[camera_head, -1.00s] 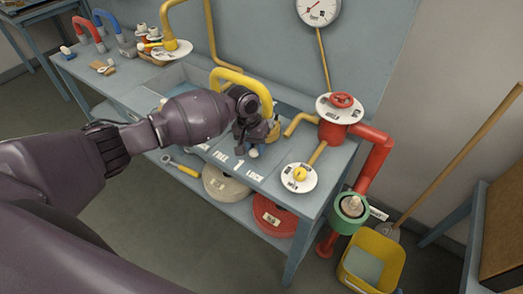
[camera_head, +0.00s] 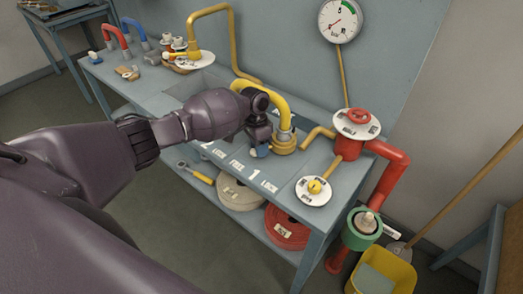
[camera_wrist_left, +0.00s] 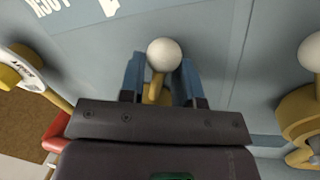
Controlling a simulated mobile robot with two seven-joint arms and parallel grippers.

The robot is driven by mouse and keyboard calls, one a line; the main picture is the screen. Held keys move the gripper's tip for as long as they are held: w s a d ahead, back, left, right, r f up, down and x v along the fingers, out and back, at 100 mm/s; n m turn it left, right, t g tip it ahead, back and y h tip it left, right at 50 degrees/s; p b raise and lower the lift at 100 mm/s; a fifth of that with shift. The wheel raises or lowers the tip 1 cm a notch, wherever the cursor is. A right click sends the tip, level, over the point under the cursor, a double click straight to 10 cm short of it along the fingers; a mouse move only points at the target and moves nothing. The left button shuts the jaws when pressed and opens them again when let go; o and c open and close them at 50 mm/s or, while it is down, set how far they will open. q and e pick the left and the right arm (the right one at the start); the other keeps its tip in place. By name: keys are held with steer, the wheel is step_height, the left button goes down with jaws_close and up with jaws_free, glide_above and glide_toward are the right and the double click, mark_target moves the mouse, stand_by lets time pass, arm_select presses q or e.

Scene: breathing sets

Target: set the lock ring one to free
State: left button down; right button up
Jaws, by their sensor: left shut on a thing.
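Lock ring one is the brass ring (camera_head: 284,143) at the foot of the yellow hose, behind the "FREE 1 LOCK" marking on the bench. Its short brass lever (camera_wrist_left: 155,90) ends in a white ball knob (camera_wrist_left: 164,54). My left gripper (camera_head: 258,152) is at the ring's left side in the head view. In the left wrist view its blue fingers (camera_wrist_left: 160,80) stand on both sides of the lever, shut on it, with the knob beyond them. The gripper hides most of the lever in the head view. My right gripper is not in view.
A yellow valve with a white disc (camera_head: 314,190) stands near the bench's right end. A red valve wheel (camera_head: 358,116) and red pipe (camera_head: 388,155) rise behind it. In the left wrist view another brass ring (camera_wrist_left: 300,110) is at the right. A yellow bucket (camera_head: 400,270) stands on the floor.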

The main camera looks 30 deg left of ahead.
arm_select(q)
steer(key=shift+w+a, duration=0.1)
steer(key=shift+a, duration=0.1)
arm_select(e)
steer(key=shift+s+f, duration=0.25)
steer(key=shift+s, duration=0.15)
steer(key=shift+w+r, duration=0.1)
arm_select(q)
steer(key=c, duration=0.9)
jaws_free()
steer(key=shift+o, duration=0.4)
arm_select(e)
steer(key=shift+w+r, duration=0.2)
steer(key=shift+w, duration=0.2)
arm_select(q)
steer(key=shift+r, duration=0.1)
step_height(320, 180, up, 20)
steer(key=shift+p, duration=0.4)
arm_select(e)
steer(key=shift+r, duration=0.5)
